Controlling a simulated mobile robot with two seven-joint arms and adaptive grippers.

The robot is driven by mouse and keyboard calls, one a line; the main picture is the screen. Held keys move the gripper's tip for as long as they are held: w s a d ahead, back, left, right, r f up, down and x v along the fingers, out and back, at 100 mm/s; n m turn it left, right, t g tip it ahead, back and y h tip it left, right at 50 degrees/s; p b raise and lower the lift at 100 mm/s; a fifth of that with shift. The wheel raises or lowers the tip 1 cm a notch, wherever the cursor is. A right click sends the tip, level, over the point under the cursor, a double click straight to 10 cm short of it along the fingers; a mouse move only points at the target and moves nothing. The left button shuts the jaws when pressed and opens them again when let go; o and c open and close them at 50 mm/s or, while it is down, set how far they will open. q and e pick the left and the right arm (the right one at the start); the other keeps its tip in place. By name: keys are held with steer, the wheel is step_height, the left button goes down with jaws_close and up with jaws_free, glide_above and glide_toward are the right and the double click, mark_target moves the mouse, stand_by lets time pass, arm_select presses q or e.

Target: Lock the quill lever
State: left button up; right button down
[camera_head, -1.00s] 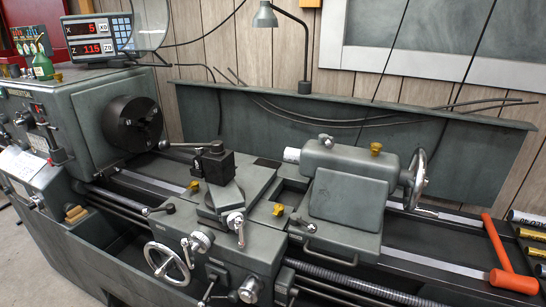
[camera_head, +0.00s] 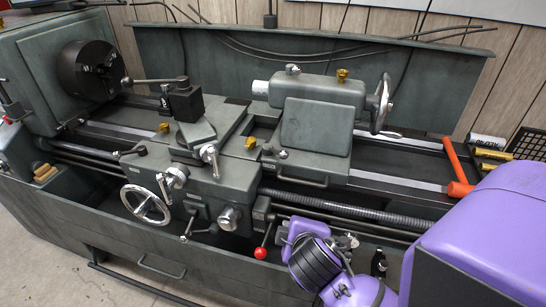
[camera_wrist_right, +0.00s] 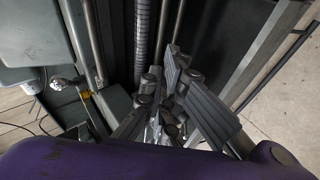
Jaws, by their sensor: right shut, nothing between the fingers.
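The grey tailstock (camera_head: 318,128) sits on the lathe bed, right of the carriage. Its pale quill end (camera_head: 261,88) points left. A small silver knob (camera_head: 292,69) and a yellow knob (camera_head: 342,75) stand on its top. A small silver handle (camera_head: 283,153) is low on its left side. I cannot tell which of these is the quill lever. My right gripper (camera_head: 341,241) is in front of the bed, below the tailstock and apart from it. In the right wrist view, the right gripper (camera_wrist_right: 180,78) is shut and empty. My left gripper is not in view.
The tailstock handwheel (camera_head: 381,103) is at its right. An orange hammer (camera_head: 456,162) lies farther right. The carriage (camera_head: 195,165), its handwheel (camera_head: 146,205) and a red-knobbed lever (camera_head: 260,253) are left of my right gripper. A leadscrew (camera_head: 350,214) runs along the front.

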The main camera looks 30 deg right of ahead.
mark_target(293, 69)
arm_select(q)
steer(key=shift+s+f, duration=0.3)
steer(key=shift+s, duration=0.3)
arm_select(e)
steer(key=w+r+n+t+h, duration=0.1)
steer(key=w+r+n+t, duration=0.1)
steer(key=w+r, duration=0.3)
steer(key=w+r+n+t+h, duration=0.1)
steer(key=w+r, duration=0.5)
steer(key=r, duration=0.7)
steer(key=w+r+n+t+h, duration=0.1)
steer(key=w+r+t, duration=0.3)
steer(key=r, duration=0.5)
steer(key=shift+w+d+n+t+h, duration=0.3)
steer(key=shift+w+d+n, duration=0.15)
steer(key=shift+w+n, duration=0.5)
steer(key=shift+w, duration=0.2)
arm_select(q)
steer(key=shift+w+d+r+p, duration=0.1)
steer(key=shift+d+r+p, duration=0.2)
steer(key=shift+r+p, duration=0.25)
arm_select(e)
steer(key=w+d+r, duration=0.1)
steer(key=w+d, duration=0.6)
steer(key=d, duration=0.1)
steer(key=shift+w+d, duration=0.2)
steer(key=shift+d, duration=0.15)
